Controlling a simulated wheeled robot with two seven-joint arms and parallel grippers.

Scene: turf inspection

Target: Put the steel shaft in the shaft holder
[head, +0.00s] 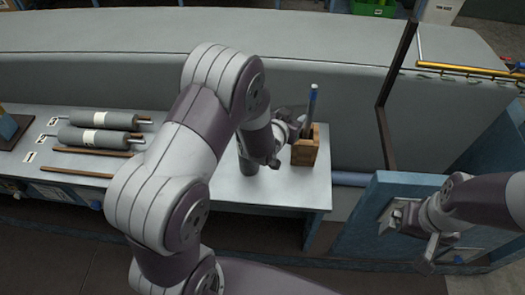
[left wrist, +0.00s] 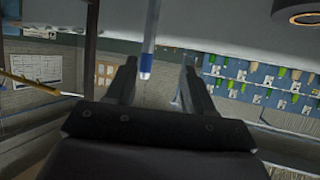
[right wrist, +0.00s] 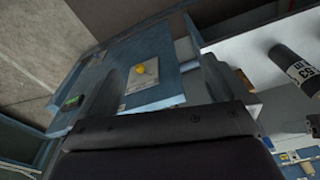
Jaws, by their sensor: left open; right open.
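The steel shaft (head: 312,101), grey with a blue band near its top, stands nearly upright in a wooden block (head: 305,152) at the right end of the light worktable. The block looks like the shaft holder. How deep the shaft sits is hidden. My left gripper (head: 289,143) is open just left of the shaft and block. In the left wrist view the shaft's blue-banded end (left wrist: 147,62) shows between the open fingers (left wrist: 158,85), with no visible grip on it. My right gripper (head: 410,232) is open and empty in front of a blue panel at the right.
Two grey rollers (head: 105,120) and brown strips (head: 78,172) lie on the table's left part. A dark post (head: 396,65) rises behind the right side, near a brass-coloured rod (head: 465,71). The blue panel (head: 365,215) stands right of the table. My left arm covers the table's middle.

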